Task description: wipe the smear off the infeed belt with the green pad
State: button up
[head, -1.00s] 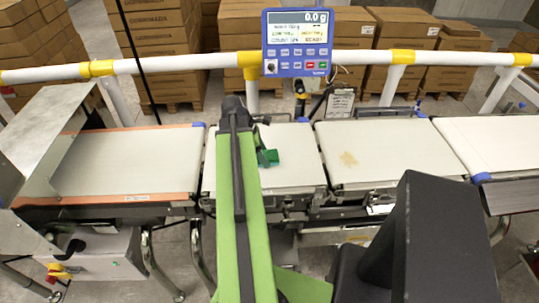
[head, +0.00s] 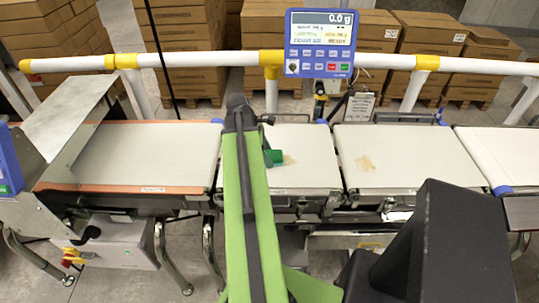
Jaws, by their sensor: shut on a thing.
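The green pad (head: 274,157) shows just right of my arm, low over or on the middle belt (head: 310,172). My gripper (head: 265,147) is shut on the pad; its fingers are mostly hidden behind my arm. A faint tan smear (head: 290,160) lies on the middle belt, right beside the pad's right edge. Its left part may be hidden by the pad. Another tan smear (head: 366,163) lies on the belt to the right (head: 400,148), clear of the pad. I cannot tell whether the pad touches the belt.
A belt with orange edges (head: 150,155) lies at the left, under a metal guard (head: 85,125). A white rail (head: 200,60) runs behind the belts and carries a blue display (head: 320,43) reading 0.0 g. A white belt (head: 500,150) lies far right. Boxes stand behind.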

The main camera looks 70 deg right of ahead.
jog(key=shift+r+p, duration=2.95)
jog(key=shift+r, duration=0.1)
notch_tip(320, 180, up, 3)
jog(key=p, duration=0.3)
